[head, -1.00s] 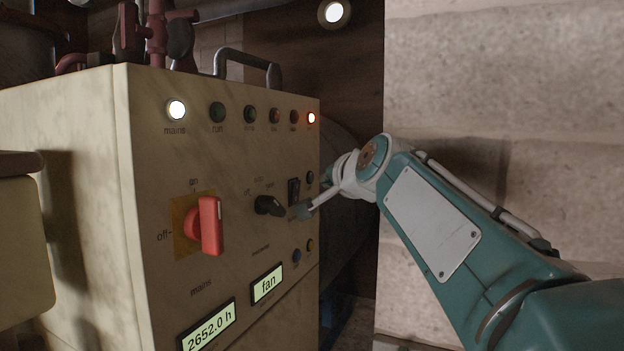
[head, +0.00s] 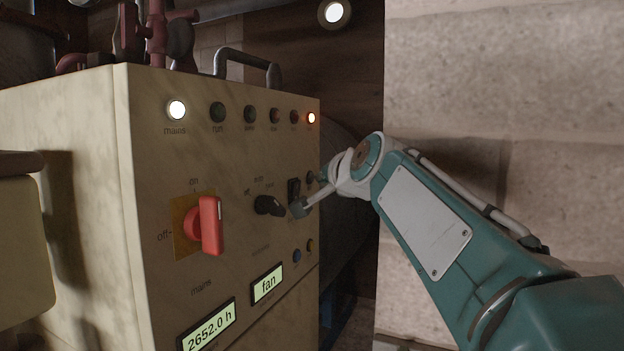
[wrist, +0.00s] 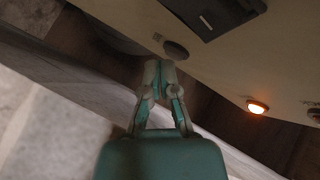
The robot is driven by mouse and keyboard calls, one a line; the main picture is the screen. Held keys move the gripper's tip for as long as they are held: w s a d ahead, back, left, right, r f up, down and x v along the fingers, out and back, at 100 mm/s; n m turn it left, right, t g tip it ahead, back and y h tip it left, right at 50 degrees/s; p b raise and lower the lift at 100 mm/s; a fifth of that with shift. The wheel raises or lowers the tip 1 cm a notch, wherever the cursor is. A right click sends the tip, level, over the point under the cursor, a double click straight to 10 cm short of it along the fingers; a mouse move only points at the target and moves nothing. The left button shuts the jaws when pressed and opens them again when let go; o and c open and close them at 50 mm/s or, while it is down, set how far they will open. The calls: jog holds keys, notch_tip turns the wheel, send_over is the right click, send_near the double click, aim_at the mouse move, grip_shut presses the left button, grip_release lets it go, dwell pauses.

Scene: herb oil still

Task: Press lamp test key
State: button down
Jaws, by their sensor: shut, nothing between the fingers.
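The cream control panel (head: 225,150) carries a row of lamps and several small keys near its right edge. A dark round key (head: 310,178) sits beside a black rectangular fitting (head: 293,188). In the wrist view a dark round key (wrist: 176,50) lies just beyond my fingertips. Its label is too small to read, so I cannot tell if it is the lamp test key. My gripper (head: 299,209) is shut and empty, in front of the panel's right part. In the wrist view the gripper (wrist: 160,64) appears close to the key; contact cannot be told.
A red mains switch (head: 209,226) and a black selector knob (head: 269,205) stick out left of my gripper. A blue key (head: 297,256) and an amber key (head: 310,245) sit lower. A stone wall (head: 500,80) stands right.

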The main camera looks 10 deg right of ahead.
jog(key=shift+w+a, duration=0.25)
jog(key=shift+a, duration=0.05)
dwell(0.7)
jog(key=shift+s+d, duration=0.55)
jog(key=shift+d, duration=0.05)
jog(key=s+d, duration=0.2)
jog(key=d, duration=0.2)
jog(key=shift+s+d, duration=0.15)
jog(key=shift+s, duration=0.25)
dwell(0.7)
